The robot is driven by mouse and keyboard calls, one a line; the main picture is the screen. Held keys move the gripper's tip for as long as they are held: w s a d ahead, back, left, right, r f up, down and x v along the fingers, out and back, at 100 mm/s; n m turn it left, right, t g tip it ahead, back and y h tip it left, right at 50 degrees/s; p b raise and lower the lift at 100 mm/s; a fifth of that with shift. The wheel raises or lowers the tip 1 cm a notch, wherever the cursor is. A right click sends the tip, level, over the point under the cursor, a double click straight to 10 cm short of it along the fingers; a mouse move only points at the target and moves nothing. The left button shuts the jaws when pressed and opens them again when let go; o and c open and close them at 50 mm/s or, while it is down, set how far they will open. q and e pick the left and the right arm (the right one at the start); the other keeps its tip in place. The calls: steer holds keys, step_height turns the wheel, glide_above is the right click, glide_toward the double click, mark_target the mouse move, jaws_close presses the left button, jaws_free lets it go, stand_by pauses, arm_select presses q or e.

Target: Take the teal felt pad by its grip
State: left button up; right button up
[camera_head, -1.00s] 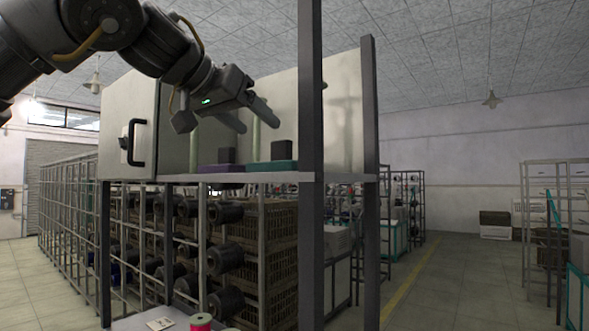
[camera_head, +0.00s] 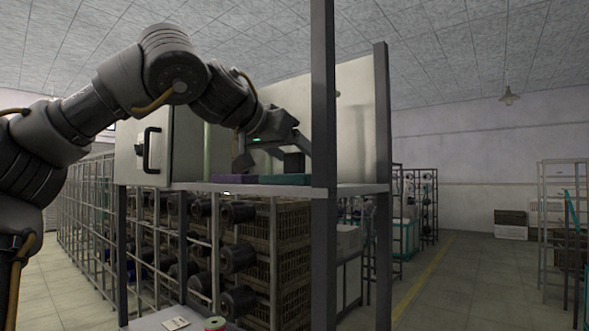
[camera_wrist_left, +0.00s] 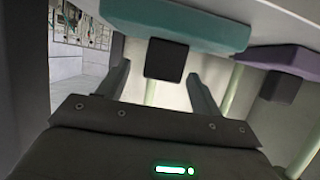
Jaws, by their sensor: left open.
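The teal felt pad (camera_head: 285,180) lies on the cabinet shelf (camera_head: 350,190), with its dark block-shaped grip (camera_head: 293,162) standing on top. My left gripper (camera_head: 274,156) is open at the grip inside the cabinet. The left wrist view looks inverted: the teal pad (camera_wrist_left: 180,25) is at the top, and its dark grip (camera_wrist_left: 166,60) shows between the two spread fingers (camera_wrist_left: 158,72). A gap shows on both sides of the grip, and neither finger visibly touches it. My right gripper is not in view.
A purple pad (camera_head: 234,179) lies left of the teal one; its dark grip (camera_wrist_left: 276,87) shows in the wrist view. The cabinet door (camera_head: 145,150) stands at the left. A grey post (camera_head: 323,120) rises close to the gripper's right. Spool racks (camera_head: 238,250) fill the space below.

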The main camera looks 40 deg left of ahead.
mark_target(300, 157)
arm_select(q)
steer(key=x, duration=0.3)
steer(key=shift+w+a+p, duration=0.2)
steer(key=shift+w+p, duration=0.05)
steer(key=shift+p, duration=0.05)
steer(key=shift+s+d, duration=0.15)
steer(key=shift+s, duration=0.15)
steer(key=shift+c, duration=0.6)
steer(key=shift+w, duration=0.1)
steer(key=c, duration=0.9)
steer(key=shift+c, duration=0.2)
